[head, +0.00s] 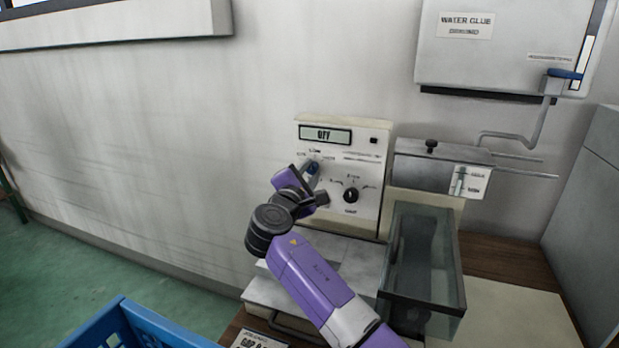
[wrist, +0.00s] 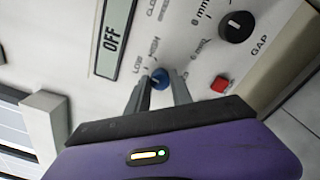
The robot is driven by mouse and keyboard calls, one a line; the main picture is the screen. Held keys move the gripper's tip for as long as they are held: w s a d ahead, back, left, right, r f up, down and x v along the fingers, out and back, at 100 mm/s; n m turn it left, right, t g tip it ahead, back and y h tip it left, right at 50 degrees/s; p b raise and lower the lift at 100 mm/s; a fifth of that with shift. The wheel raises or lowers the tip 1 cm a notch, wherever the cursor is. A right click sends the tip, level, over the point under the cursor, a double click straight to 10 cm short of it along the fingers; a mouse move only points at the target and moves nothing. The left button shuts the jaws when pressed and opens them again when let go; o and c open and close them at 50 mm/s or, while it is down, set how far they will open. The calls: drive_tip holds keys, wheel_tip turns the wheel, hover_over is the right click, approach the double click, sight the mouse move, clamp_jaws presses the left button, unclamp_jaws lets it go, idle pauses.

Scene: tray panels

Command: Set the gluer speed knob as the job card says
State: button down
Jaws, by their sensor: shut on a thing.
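A cream control panel (head: 366,208) stands against the wall, with a display (head: 325,134) that reads OFF in the wrist view (wrist: 113,40). A small blue knob (wrist: 160,78) sits by the labels LOW and HIGH; in the head view it shows at the fingertips (head: 313,168). My gripper (wrist: 158,86) is shut on the blue knob, one finger on each side. The knob's pointer is not clear. A white card (head: 262,340) with black print lies at the bottom edge of the head view, cut off and not fully readable.
A black knob (wrist: 236,26) marked GAP and a red button (wrist: 220,84) are close to my fingers. A clear-walled bin (head: 430,300) stands right of the panel, below a glue tank (head: 510,60). A blue crate (head: 120,318) is at the lower left.

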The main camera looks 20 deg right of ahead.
drive_tip(key=m+b, duration=0.4)
drive_tip(key=shift+f, duration=0.4)
drive_tip(key=shift+r+m+b, duration=0.15)
drive_tip(key=shift+m+b, duration=1.45)
drive_tip(key=shift+m, duration=0.5)
drive_tip(key=c, duration=1.1)
unclamp_jaws()
drive_tip(key=shift+r, duration=0.1)
drive_tip(key=shift+c, duration=0.2)
drive_tip(key=v, duration=0.8)
drive_tip(key=shift+p, duration=0.3)
